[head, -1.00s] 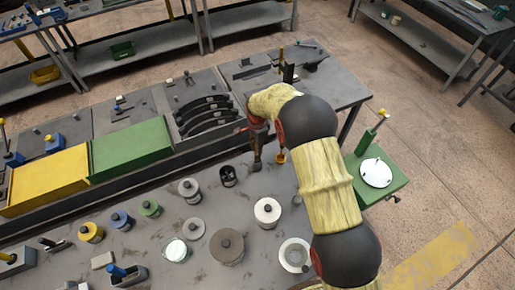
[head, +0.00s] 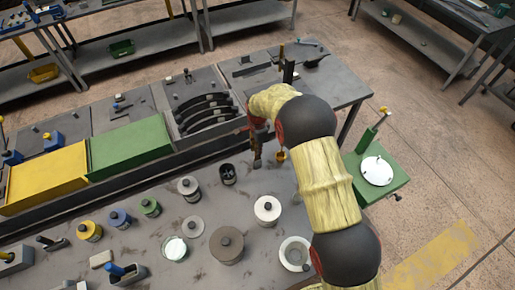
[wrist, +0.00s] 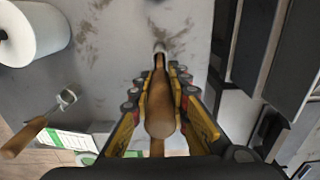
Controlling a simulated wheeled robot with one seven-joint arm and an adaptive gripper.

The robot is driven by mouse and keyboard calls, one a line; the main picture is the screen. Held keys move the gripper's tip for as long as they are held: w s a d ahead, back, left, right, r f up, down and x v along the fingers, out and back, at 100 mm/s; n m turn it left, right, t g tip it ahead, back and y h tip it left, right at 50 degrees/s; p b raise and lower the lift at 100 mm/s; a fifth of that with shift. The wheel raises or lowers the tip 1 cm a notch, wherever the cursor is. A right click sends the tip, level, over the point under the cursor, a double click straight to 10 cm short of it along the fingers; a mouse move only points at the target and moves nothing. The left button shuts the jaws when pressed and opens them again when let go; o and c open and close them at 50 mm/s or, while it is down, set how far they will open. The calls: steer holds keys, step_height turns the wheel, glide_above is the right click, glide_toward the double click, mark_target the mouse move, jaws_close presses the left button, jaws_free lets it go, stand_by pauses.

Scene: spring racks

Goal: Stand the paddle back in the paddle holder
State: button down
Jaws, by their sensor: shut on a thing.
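My gripper (wrist: 160,85) is shut on a brown wooden paddle (wrist: 160,108), which lies between the yellow-and-black fingers in the wrist view. A small grey cylindrical shape shows beyond the fingertips; I cannot tell whether it is part of the paddle. In the head view, my gripper (head: 262,140) points down over the grey bench, and the dark brown end of the held paddle (head: 257,162) is small there. A dark open cup (head: 228,174), which looks like the paddle holder, stands on the bench left of the gripper, apart from it.
Several lidded jars, among them a white one (head: 267,209) and a wide grey one (head: 227,245), stand nearer me. A rack with black curved bars (head: 208,115) is behind. A wooden-handled tool (wrist: 38,128) lies at lower left in the wrist view.

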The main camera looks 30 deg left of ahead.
steer(key=shift+f+b, duration=0.3)
steer(key=shift+f, duration=0.2)
steer(key=c, duration=1.7)
jaws_free()
steer(key=shift+o, duration=0.3)
steer(key=o, duration=0.4)
steer(key=shift+o, duration=0.5)
steer(key=shift+r+p, duration=0.9)
steer(key=shift+r, duration=2.6)
